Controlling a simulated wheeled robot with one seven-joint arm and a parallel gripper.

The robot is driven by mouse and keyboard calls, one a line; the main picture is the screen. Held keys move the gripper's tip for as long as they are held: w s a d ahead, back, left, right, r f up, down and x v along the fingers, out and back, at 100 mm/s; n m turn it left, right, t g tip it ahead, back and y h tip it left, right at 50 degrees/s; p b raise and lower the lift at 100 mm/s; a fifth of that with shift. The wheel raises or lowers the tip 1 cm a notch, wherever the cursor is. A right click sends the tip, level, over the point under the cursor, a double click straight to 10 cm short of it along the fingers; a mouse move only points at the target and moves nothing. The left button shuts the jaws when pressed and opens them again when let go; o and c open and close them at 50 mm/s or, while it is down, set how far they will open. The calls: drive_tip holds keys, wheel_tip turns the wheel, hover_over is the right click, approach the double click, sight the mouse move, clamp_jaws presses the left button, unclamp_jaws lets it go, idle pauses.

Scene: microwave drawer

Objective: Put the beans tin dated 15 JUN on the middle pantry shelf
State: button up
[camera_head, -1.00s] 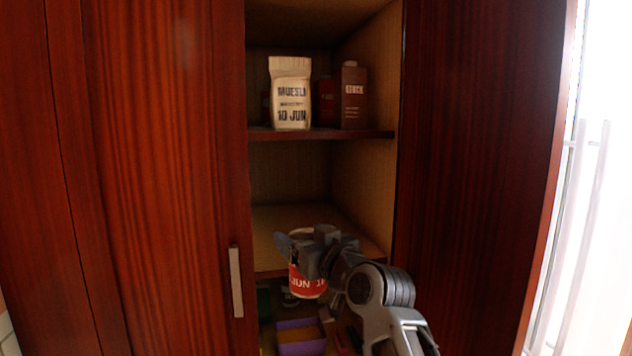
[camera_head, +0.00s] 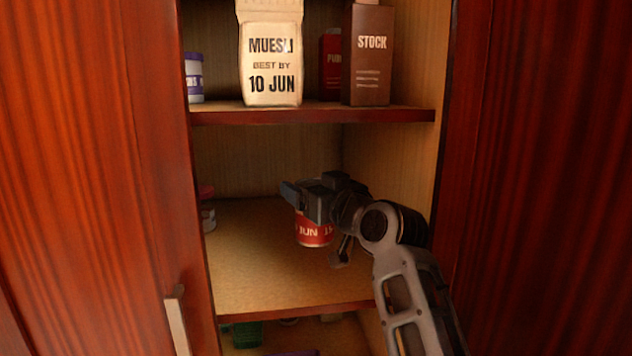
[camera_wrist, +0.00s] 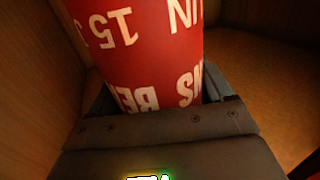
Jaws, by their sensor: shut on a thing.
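The red beans tin (camera_head: 314,233) is in my gripper (camera_head: 318,205), over the middle pantry shelf (camera_head: 262,275). The gripper is shut on the tin's upper part, and the tin looks upright. In the wrist view the tin (camera_wrist: 135,50) fills the upper middle, with "15 J", "UN" and part of "BEANS" upside down in white print. My gripper (camera_wrist: 150,110) shows below it there. I cannot tell whether the tin's base touches the shelf.
The shelf above holds a muesli bag (camera_head: 270,60) dated 10 JUN, a stock carton (camera_head: 368,55), a dark red carton (camera_head: 331,65) and a purple-white tin (camera_head: 194,78). Small items (camera_head: 207,208) stand at the middle shelf's left edge. The front of that shelf is clear. Wooden doors flank the opening.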

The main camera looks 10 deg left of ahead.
sight(311, 225)
drive_tip(key=shift+f+b, duration=1.95)
drive_tip(key=shift+f, duration=1.3)
drive_tip(key=shift+f+b, duration=0.45)
drive_tip(key=shift+f, duration=0.05)
